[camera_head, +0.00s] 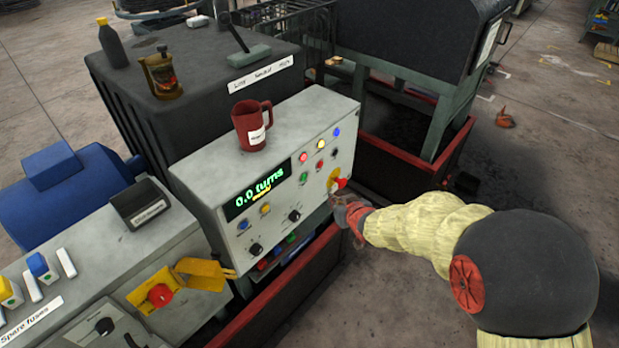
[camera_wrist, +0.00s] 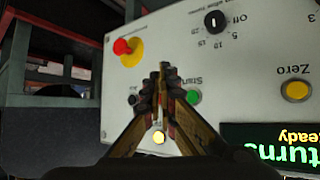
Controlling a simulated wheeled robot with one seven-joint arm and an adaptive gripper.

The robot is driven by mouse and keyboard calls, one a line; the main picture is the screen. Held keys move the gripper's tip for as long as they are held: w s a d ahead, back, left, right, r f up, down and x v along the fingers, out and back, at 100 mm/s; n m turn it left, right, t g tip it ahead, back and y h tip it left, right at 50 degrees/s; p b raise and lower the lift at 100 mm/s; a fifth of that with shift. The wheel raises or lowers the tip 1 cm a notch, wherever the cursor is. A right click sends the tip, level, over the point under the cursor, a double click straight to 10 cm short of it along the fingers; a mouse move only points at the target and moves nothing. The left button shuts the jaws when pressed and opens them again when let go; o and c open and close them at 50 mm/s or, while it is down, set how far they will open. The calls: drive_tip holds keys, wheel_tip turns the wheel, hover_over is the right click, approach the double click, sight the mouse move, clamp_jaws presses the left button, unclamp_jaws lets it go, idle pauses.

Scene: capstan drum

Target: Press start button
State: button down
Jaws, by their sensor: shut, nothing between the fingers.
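The green start button (camera_head: 303,178) is on the grey control panel (camera_head: 215,185), right of the green display. In the wrist view, which sees the panel upside down, the button (camera_wrist: 193,97) shows under the "Start" label, just right of my fingers. My gripper (camera_wrist: 161,72) is shut and empty, with its fingers pointing at the panel. In the head view my gripper (camera_head: 342,202) is low by the panel's right side, right of and below the button. I cannot tell whether the fingertips touch the panel. The fingers hide part of the button row.
A red emergency knob on a yellow plate (camera_wrist: 125,48) is close to my fingers. A yellow Zero button (camera_wrist: 297,90) and a black dial (camera_wrist: 215,20) are also on the panel. A red mug (camera_head: 252,125) stands on top. Open floor lies to the right.

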sight(304, 178)
drive_tip(key=shift+a, duration=0.1)
idle(0.3)
drive_tip(key=w+a+b, duration=0.5)
drive_tip(key=a, duration=0.1)
drive_tip(key=shift+w+a, duration=0.2)
drive_tip(key=shift+a, duration=0.2)
drive_tip(key=shift+a+b, duration=0.1)
drive_tip(key=shift+b, duration=0.25)
idle(1.1)
drive_tip(key=shift+w+a, duration=0.25)
